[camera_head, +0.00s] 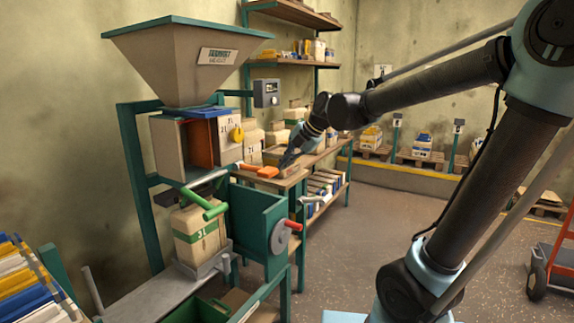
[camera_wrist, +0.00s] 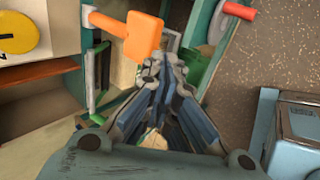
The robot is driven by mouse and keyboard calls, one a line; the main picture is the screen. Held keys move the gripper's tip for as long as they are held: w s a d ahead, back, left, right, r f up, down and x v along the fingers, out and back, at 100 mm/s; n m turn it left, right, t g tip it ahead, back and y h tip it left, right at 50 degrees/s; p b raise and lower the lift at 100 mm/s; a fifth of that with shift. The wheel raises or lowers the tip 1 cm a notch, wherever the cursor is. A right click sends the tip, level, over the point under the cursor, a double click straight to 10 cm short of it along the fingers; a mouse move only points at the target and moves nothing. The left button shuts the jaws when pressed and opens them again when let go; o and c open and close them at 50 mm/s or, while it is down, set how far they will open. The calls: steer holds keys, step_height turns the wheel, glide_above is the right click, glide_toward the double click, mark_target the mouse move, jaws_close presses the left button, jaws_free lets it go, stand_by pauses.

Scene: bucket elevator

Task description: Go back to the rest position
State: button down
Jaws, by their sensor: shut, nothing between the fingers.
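My gripper (camera_head: 285,163) hangs at the end of my outstretched arm, beside the green-framed bucket elevator machine (camera_head: 260,222). Its fingers are shut with nothing between them; they also show in the wrist view (camera_wrist: 166,66). An orange handle (camera_head: 260,171) on the machine lies just left of the fingertips. In the wrist view this orange handle (camera_wrist: 142,40) is close ahead of the fingertips, and they look apart, though the exact gap is hard to tell.
A bag marked 31 (camera_head: 198,234) stands below, near a green lever (camera_head: 215,211) and a red knob (camera_head: 294,225). A bench (camera_head: 297,180) with boxes stands behind. A red cart (camera_head: 556,262) is at right; the middle floor is clear.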

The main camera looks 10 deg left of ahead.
steer(key=s+d+f+m+h, duration=0.2)
steer(key=s+d+f+m, duration=0.15)
steer(key=d+m, duration=0.5)
steer(key=s+d+f+m+h, duration=0.1)
steer(key=s+d+f+m, duration=0.4)
steer(key=d, duration=0.6)
steer(key=s+d+f+m+h, duration=0.2)
steer(key=s+d+f+m, duration=0.3)
steer(key=d+m, duration=0.2)
steer(key=s+d+f+m+h, duration=0.2)
steer(key=s+d+f+m, duration=0.3)
steer(key=d+m, duration=0.3)
steer(key=m, duration=0.3)
steer(key=shift+s+d+f+g, duration=0.15)
steer(key=shift+s+f+g, duration=0.1)
steer(key=shift+s+g, duration=0.1)
